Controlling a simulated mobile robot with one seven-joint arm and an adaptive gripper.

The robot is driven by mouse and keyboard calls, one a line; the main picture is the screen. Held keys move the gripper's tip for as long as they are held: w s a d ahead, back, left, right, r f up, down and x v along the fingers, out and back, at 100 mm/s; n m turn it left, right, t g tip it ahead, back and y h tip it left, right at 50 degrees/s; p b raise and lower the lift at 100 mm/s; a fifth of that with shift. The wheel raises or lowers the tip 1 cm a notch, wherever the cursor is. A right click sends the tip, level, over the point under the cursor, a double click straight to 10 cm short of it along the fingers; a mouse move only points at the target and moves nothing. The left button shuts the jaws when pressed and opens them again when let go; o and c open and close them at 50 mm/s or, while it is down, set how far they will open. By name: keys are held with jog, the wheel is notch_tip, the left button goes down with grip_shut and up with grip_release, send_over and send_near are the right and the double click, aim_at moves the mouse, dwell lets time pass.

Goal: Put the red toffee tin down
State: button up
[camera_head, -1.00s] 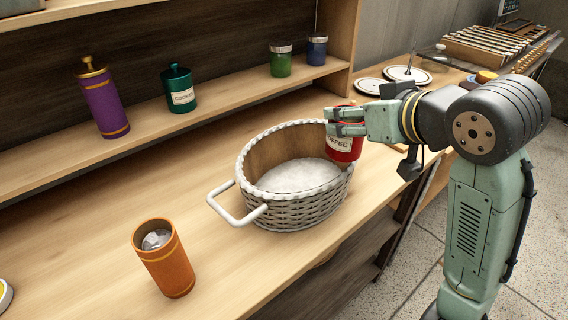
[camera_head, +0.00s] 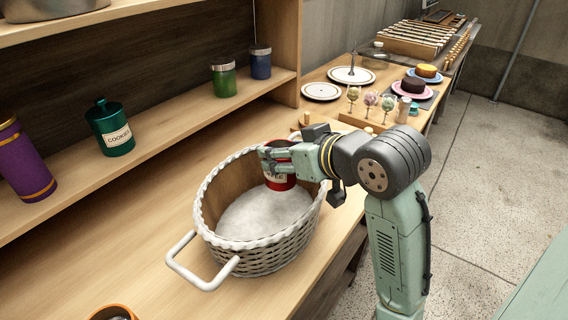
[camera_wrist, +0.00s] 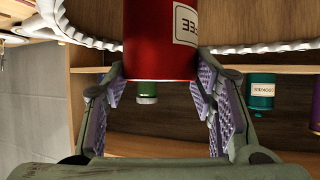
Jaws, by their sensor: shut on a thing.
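The red toffee tin (camera_head: 280,182) is in my gripper (camera_head: 274,158), with part of a white label ending in "EE" showing. In the head view it is over or within the right rear part of the white wicker basket (camera_head: 262,256), inside the rim line. I cannot tell whether it touches the basket's pale bottom. In the wrist view the red tin (camera_wrist: 160,40) sits between the two fingers of my gripper (camera_wrist: 160,95), and the image appears upside down. The tin's other end is cut off by the frame.
A white handle (camera_head: 200,262) sticks out from the basket's front left. An orange canister (camera_head: 114,312) shows at the bottom edge. The shelf holds a purple canister (camera_head: 22,165), a green cookie tin (camera_head: 110,128) and two jars. Glasses (camera_head: 371,100) and plates stand behind my arm.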

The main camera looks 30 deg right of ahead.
aim_at(280, 182)
notch_tip(280, 182, down, 3)
jog(key=shift+r, duration=0.15)
jog(key=shift+f+b, duration=0.55)
jog(key=shift+f, duration=0.05)
jog(key=o, duration=1.5)
jog(key=shift+r, duration=0.1)
